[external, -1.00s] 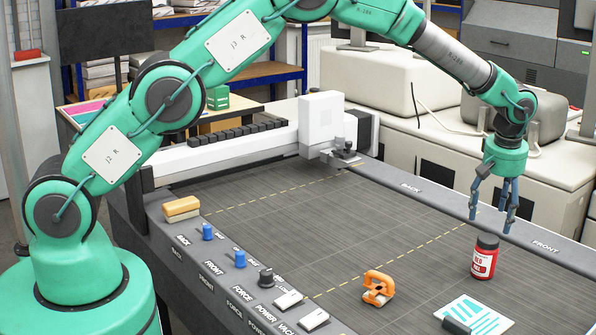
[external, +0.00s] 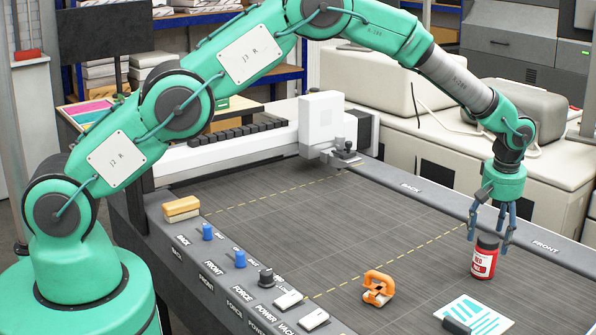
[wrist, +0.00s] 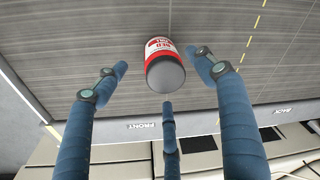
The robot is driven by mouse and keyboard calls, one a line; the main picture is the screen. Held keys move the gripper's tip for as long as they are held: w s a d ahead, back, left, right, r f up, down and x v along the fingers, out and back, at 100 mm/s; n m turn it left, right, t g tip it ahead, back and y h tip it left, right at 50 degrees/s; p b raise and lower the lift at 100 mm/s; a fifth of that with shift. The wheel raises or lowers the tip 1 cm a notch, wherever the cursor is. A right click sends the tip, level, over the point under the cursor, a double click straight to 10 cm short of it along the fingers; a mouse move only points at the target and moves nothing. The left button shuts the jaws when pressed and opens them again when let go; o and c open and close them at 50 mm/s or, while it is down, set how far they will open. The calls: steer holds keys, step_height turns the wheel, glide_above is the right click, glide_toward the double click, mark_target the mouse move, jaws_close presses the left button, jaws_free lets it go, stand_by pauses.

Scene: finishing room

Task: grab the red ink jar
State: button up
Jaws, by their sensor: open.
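The red ink jar (external: 484,258) stands upright on the dark cutting bed (external: 300,225), near its right edge. It is red with a white label and a dark lid. My gripper (external: 490,236) hangs just above and around the jar's top, its blue fingers spread open and pointing down. In the wrist view the jar (wrist: 163,66) shows its dark lid and label between the open fingers (wrist: 164,84), with a visible gap to the two side fingers. Whether the third finger touches the jar cannot be told.
An orange tool (external: 378,288) lies left of the jar. A cyan-and-white printed card (external: 480,314) with a dark block (external: 456,326) lies in front. The bed's raised right rail (external: 440,200) runs close behind the jar. The middle of the bed is clear.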

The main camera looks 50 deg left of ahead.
mark_target(490, 240)
steer(key=shift+w+a+f, duration=0.15)
steer(key=shift+f, duration=1.6)
steer(key=shift+f, duration=0.1)
steer(key=shift+w+a+f, duration=0.1)
steer(key=shift+a+f, duration=0.1)
steer(key=shift+f, duration=1.05)
steer(key=shift+w+a+f, duration=0.1)
steer(key=shift+a+f, duration=0.1)
steer(key=shift+f, duration=1)
steer(key=c, duration=1.5)
